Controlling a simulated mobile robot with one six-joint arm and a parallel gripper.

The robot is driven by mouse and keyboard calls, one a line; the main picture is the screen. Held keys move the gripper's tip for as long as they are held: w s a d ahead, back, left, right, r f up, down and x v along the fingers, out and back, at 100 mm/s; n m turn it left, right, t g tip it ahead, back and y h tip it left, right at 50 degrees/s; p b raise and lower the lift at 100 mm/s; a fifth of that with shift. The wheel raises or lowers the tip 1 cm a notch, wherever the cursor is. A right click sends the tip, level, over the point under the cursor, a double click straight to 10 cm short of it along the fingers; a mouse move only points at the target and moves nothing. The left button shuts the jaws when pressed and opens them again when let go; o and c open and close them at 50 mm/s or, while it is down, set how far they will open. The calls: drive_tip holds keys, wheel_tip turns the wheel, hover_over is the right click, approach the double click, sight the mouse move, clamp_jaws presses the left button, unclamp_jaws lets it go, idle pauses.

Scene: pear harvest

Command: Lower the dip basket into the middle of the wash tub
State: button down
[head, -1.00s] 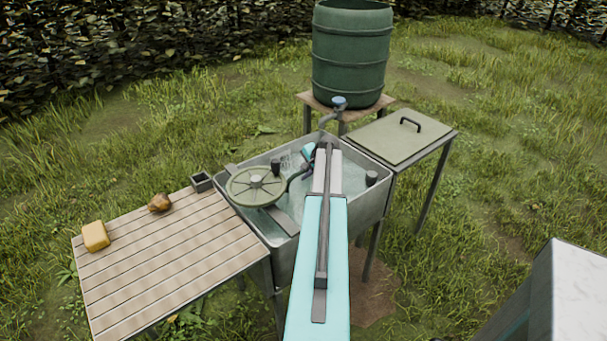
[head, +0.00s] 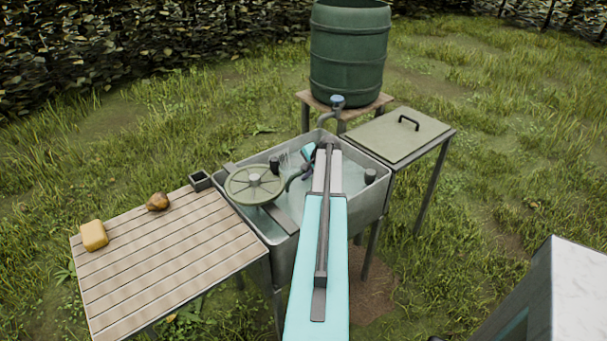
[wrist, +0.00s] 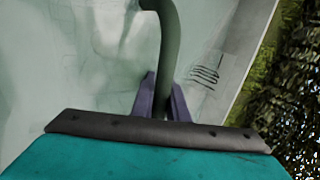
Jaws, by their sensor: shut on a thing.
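The grey metal wash tub (head: 335,252) holds pale water and stands mid-picture in the head view. My gripper (wrist: 164,104) is shut on a green curved bar (wrist: 170,35), which looks like the dip basket's handle. In the head view my gripper (head: 309,170) is over the tub, partly hidden by my arm. A dark curved bar runs left from it towards a round, spoked green piece (head: 254,186) over the tub's left part. I cannot tell whether the bar and this piece are joined, or how deep the basket sits; its body is not clearly visible.
A tap (head: 335,108) rises at the tub's back below a green barrel (head: 350,55). Dark posts stand at the tub's sides (head: 370,176). A slatted table (head: 175,255) with yellow block (head: 94,235) and brown lump (head: 158,202) is left; a lidded stand (head: 395,137) is right.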

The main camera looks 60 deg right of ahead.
drive_tip(key=shift+s+f, duration=0.1)
drive_tip(key=shift+f, duration=0.1)
drive_tip(key=c, duration=1.7)
unclamp_jaws()
drive_tip(key=shift+o, duration=0.2)
drive_tip(key=b+v, duration=0.2)
drive_tip(key=v, duration=1.2)
drive_tip(key=shift+f, duration=0.1)
